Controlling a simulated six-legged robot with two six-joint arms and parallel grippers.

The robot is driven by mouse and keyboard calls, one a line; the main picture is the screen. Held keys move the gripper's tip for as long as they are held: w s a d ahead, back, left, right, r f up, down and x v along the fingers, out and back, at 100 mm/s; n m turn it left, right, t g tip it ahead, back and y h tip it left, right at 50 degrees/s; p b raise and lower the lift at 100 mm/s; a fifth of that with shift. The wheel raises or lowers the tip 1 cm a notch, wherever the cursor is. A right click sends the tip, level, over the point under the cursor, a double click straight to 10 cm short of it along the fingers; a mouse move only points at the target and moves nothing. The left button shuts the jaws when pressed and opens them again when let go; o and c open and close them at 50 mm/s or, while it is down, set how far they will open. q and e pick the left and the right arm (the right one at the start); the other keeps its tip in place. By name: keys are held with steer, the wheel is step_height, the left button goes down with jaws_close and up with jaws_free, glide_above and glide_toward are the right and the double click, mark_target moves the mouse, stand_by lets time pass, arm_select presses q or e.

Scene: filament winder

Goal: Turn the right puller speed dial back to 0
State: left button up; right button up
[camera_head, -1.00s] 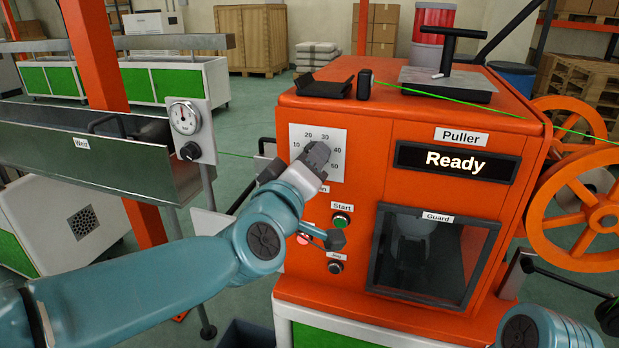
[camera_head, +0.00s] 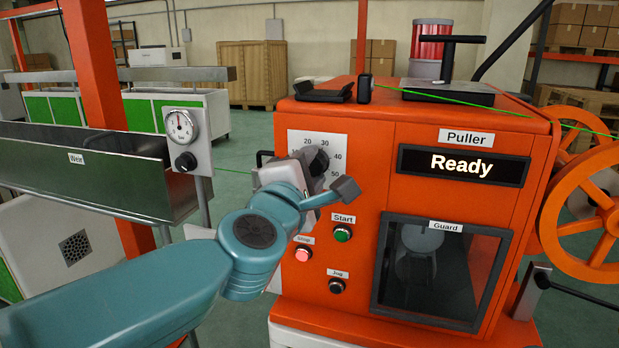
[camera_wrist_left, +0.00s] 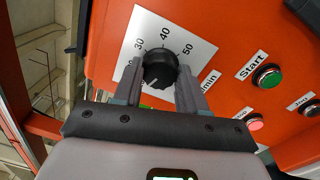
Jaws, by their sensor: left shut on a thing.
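The puller speed dial is a black knob (camera_head: 319,161) on a white scale plate (camera_head: 338,150) at the upper left of the orange puller's front. My left gripper (camera_head: 309,171) is at it, partly covering the knob and the plate's lower left. In the left wrist view the knob (camera_wrist_left: 159,66) sits between the two fingers of my left gripper (camera_wrist_left: 160,78), which are closed on its sides. The numbers 30, 40 and 50 show above the knob there. A white mark shows low on its face, pointing down and slightly left in that picture. My right gripper is out of view.
Below the dial are the green Start button (camera_head: 342,233), the red Stop button (camera_head: 302,254) and the Jog button (camera_head: 336,285), close to my left wrist. The display (camera_head: 462,165) reads Ready. A glazed guard (camera_head: 440,270) is at right, and a Weir gauge (camera_head: 180,126) at left.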

arm_select(q)
steer(key=n+b, duration=0.1)
steer(key=n, duration=0.4)
steer(key=shift+f+n+b, duration=0.1)
steer(key=shift+n+b, duration=0.3)
steer(key=shift+n+y+b, duration=0.3)
steer(key=shift+n+b, duration=0.2)
steer(key=shift+n, duration=1.6)
steer(key=o, duration=1.1)
steer(key=shift+c, duration=0.2)
